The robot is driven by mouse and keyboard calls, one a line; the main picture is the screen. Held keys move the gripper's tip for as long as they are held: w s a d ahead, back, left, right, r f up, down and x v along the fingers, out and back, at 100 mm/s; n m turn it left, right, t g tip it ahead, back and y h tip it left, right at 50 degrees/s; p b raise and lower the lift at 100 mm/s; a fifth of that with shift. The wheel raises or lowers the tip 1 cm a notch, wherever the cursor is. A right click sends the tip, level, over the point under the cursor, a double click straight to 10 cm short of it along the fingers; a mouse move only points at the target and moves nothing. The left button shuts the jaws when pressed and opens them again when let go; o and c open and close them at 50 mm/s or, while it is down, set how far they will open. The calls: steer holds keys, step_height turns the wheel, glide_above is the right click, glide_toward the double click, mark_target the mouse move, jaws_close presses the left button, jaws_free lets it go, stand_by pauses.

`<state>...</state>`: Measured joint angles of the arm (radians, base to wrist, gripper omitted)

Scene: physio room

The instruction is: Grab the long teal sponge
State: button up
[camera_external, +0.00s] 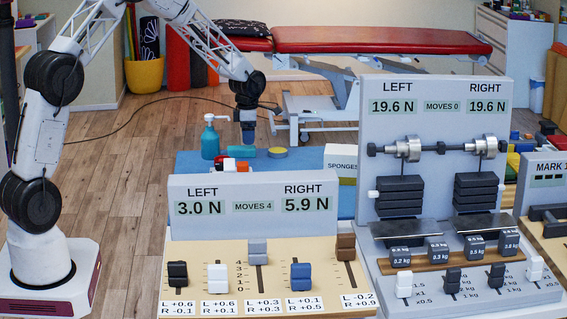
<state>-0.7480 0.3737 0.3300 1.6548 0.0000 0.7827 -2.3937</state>
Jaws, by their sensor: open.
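My gripper (248,141) points straight down over the blue mat (188,163), behind the left display panel. Its fingers are small in the picture, and it looks empty and open. A teal block (240,152), which looks like the long teal sponge, lies on the mat just below the fingertips. Its lower part is hidden by other small items in front. I cannot tell whether the fingers touch it or stand around it.
A teal pump bottle (210,138) stands left of my gripper. A round yellow-and-teal piece (278,153) lies to the right. Red, white and orange blocks (231,164) lie in front. A SPONGES box (341,163) and tall weight panel (375,100) stand right.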

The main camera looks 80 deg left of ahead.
mark_target(248, 148)
steer(key=shift+f, duration=2.55)
steer(key=c, duration=1)
steer(key=shift+d+r, duration=0.1)
steer(key=shift+d, duration=0.05)
steer(key=shift+d+r, duration=0.5)
steer(key=shift+d, duration=0.05)
steer(key=d+r, duration=0.2)
steer(key=d, duration=0.2)
steer(key=d+r, duration=0.2)
steer(key=d, duration=0.2)
steer(key=d+r, duration=0.2)
steer(key=d, duration=0.2)
steer(key=shift+d+r, duration=0.35)
steer(key=shift+r, duration=0.05)
